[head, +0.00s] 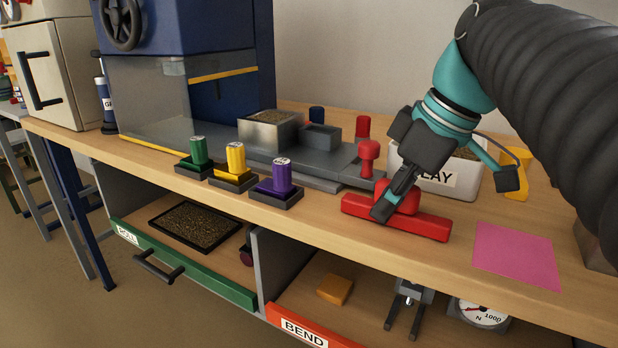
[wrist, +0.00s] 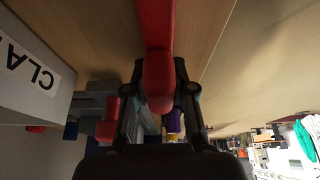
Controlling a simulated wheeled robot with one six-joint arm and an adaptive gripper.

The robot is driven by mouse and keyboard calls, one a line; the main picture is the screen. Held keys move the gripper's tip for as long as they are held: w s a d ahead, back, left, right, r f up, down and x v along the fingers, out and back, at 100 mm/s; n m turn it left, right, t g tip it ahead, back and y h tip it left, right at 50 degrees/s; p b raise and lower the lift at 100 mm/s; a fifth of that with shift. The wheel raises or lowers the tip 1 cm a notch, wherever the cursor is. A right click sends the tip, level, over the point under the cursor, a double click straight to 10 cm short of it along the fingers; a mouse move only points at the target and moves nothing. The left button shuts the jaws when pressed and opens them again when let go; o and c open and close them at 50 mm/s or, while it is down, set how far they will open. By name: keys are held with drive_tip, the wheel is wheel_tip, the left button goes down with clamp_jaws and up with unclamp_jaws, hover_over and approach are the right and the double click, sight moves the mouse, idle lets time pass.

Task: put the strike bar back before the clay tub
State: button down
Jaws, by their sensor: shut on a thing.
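The red strike bar (head: 425,226) is a long bar with a raised grip, at the front of the bench before the white clay tub (head: 467,182). My gripper (head: 392,205) is shut on its grip from above. I cannot tell whether the bar touches the bench top. In the wrist view the strike bar (wrist: 156,30) runs up from between my gripper's fingers (wrist: 158,95). The clay tub (wrist: 40,85) with its label is at the left there, apart from the bar. My gripper partly hides the bar's middle and the tub's left side.
A pink sheet (head: 516,254) lies right of the bar. Green (head: 198,151), yellow (head: 236,158) and purple (head: 282,176) cylinders stand in dark holders to the left. A red knob (head: 368,158) stands close behind the bar. An open drawer (head: 190,265) is below.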

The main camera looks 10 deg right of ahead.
sight(424, 216)
drive_tip(key=c, duration=1)
unclamp_jaws()
drive_tip(key=p+v, duration=0.3)
drive_tip(key=v, duration=0.9)
drive_tip(key=shift+r, duration=0.1)
